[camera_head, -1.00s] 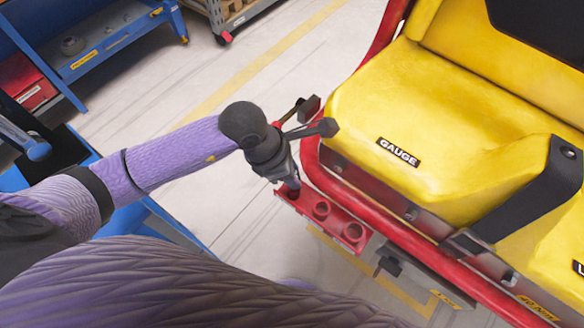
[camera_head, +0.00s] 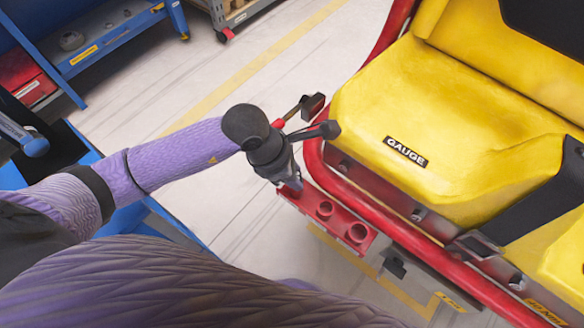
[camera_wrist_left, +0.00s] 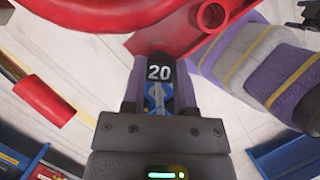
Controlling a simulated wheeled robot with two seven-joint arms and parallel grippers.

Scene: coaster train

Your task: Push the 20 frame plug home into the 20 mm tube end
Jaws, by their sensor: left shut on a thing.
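My left gripper (camera_head: 289,182) is shut on the 20 frame plug, at the left end of a red block (camera_head: 341,224) with round tube ends. In the left wrist view the plug (camera_wrist_left: 159,73) shows between the fingers as a dark piece marked 20 with blue below. Its far end meets the red part (camera_wrist_left: 178,38) ahead. The tube end under the gripper is mostly hidden, so I cannot tell how deep the plug sits. Two other open tube ends, a middle one (camera_head: 324,209) and a right one (camera_head: 357,232), are clear. My right gripper is not in view.
The yellow seat (camera_head: 450,130) marked GAUGE and its red frame rail (camera_head: 400,235) stand close right of the gripper. A blue workbench (camera_head: 110,35) is at the upper left. Pale floor lies between.

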